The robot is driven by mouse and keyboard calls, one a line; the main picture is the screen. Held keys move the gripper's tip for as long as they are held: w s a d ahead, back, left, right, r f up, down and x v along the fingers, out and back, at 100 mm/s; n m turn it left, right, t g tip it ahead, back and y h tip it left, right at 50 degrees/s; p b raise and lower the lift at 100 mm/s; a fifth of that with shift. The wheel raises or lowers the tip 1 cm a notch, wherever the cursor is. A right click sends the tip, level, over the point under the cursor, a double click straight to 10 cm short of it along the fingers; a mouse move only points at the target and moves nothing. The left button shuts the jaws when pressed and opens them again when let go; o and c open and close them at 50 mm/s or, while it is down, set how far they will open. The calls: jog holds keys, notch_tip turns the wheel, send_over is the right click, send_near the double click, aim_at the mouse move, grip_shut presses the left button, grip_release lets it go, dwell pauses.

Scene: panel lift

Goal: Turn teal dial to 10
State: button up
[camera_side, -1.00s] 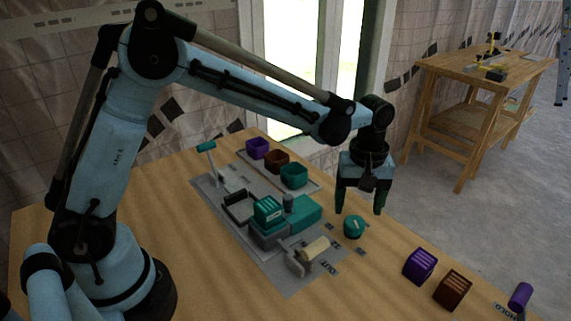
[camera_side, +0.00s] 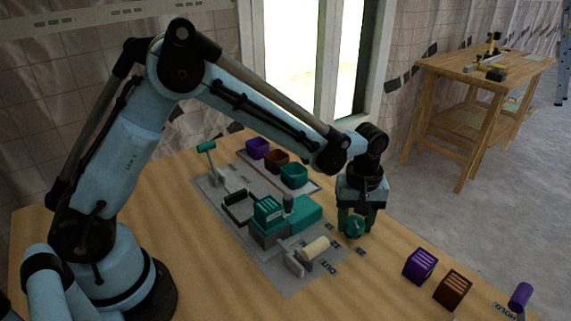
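The teal dial (camera_side: 354,228) sits on the table at the right edge of the grey panel (camera_side: 268,268). Small dark labels lie around it, too small to read. My gripper (camera_side: 356,228) points straight down over the dial, with one finger to its left and one to its right. The fingers are spread and reach down to about the dial's height. I cannot tell whether they touch its sides. The dial's top is partly hidden by the gripper, and its pointer setting cannot be read.
The panel holds a teal block (camera_side: 268,209), a lever with a teal grip (camera_side: 206,147) and a cream cylinder (camera_side: 315,248). Purple (camera_side: 420,265) and brown (camera_side: 453,289) blocks and a purple cylinder (camera_side: 521,296) are at right. Several small bins, including a teal one (camera_side: 293,176), stand behind.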

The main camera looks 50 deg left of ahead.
jog(key=shift+c, duration=1.2)
jog(key=shift+m, duration=0.3)
jog(key=m, duration=1.1)
jog(key=shift+m, duration=0.3)
jog(key=m, duration=1.1)
jog(key=shift+w+m, duration=0.1)
jog(key=shift+m, duration=0.3)
